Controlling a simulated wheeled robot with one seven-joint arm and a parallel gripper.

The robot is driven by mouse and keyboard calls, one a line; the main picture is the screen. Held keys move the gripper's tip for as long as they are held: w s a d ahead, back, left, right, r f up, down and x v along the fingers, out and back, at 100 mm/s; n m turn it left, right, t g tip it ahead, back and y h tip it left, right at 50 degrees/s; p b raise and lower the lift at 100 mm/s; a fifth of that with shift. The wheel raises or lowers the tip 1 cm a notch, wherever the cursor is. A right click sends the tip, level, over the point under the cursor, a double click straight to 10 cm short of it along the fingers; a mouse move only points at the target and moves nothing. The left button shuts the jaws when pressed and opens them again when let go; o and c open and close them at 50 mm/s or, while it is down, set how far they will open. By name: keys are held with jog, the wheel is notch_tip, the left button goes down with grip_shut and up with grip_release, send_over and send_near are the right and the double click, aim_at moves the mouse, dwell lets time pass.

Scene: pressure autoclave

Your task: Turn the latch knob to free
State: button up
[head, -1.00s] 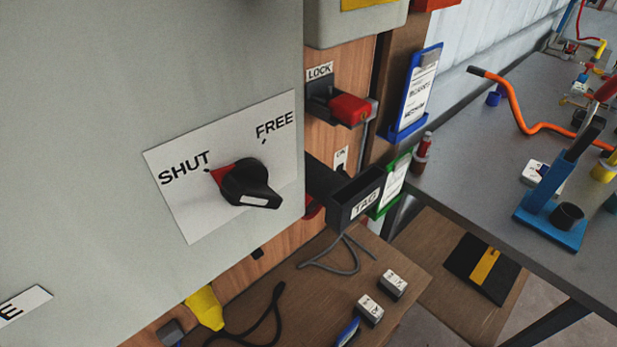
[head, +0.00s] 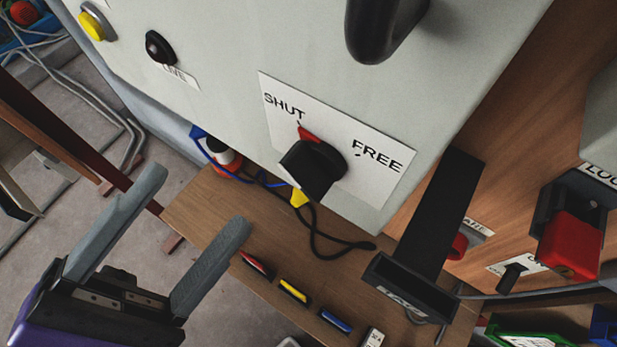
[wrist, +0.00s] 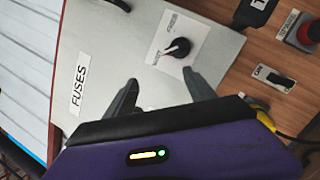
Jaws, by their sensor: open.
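The latch knob (head: 312,168) is a black knob with a red pointer on a white plate (head: 377,170) marked SHUT and FREE. Its red pointer points at SHUT. The knob also shows in the wrist view (wrist: 180,47), beyond the fingers. My gripper (head: 195,208) is open and empty in the head view, at lower left, apart from the knob. In the wrist view my gripper (wrist: 163,92) has its two fingers spread below the knob plate, not touching the knob.
A black handle (head: 383,30) sits above the plate. A black tag holder (head: 412,285) juts out at right, near a red lock block (head: 572,243). A wooden shelf (head: 200,205) with coloured markers lies below. A FUSES label (wrist: 78,90) is on the panel.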

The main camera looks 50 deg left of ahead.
aim_at(298, 185)
jog(key=w+d+h, duration=0.1)
jog(key=w, duration=0.1)
jog(key=w+d+h+p, duration=0.1)
jog(key=w, duration=0.2)
jog(key=w+d+r+h+p, duration=0.1)
jog(key=w+d, duration=0.1)
jog(key=w, duration=0.1)
dwell(0.4)
jog(key=c, duration=1.3)
jog(key=shift+a, duration=0.1)
jog(key=shift+c, duration=0.2)
